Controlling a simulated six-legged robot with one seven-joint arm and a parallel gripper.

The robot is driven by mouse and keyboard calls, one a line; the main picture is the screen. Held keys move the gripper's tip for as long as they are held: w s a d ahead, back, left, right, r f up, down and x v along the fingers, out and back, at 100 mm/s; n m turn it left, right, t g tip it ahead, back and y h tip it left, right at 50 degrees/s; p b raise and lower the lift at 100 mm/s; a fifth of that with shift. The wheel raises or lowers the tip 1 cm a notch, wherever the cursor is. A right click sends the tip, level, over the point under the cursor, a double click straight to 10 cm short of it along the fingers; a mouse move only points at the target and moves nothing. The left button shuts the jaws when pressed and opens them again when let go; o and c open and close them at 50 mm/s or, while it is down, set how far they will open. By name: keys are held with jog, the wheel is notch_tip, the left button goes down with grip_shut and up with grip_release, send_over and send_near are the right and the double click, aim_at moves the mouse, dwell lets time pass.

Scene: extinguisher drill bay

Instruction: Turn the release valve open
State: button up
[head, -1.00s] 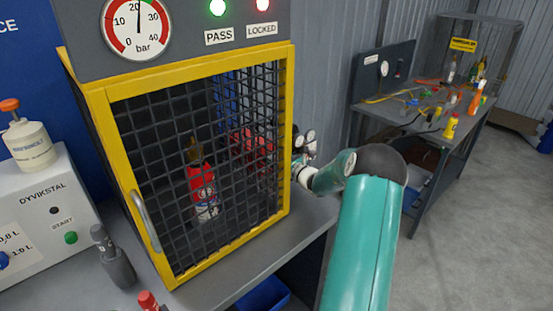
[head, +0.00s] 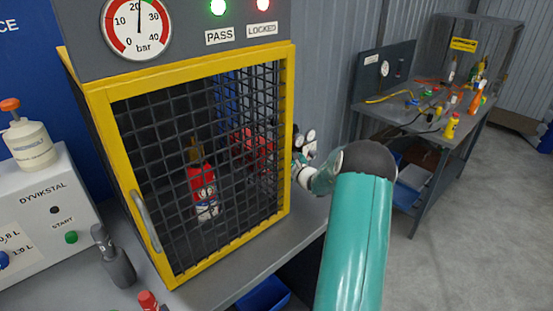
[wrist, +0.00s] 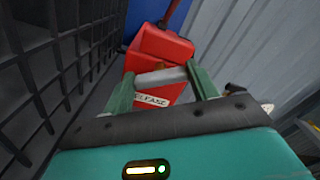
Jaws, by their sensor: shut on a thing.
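In the wrist view, the release valve shows as a red body (wrist: 163,47) with a partly hidden label ending in "EASE". My gripper (wrist: 163,80) has its two green fingers at either side of a short grey piece in front of the red body, shut on it. The fingertips and the valve are too small and too covered there to make out.
A red extinguisher (head: 203,186) stands behind the cage mesh. The pressure gauge (head: 137,27) points a little above 20 bar. The PASS lamp (head: 218,7) is green and the LOCKED lamp (head: 263,4) is red. A cluttered bench (head: 440,138) stands at the right; open floor lies before it.

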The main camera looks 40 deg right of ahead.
jog(key=shift+n, duration=0.6)
jog(key=o, duration=1)
jog(key=s, duration=1.4)
jog(key=shift+d, duration=0.2)
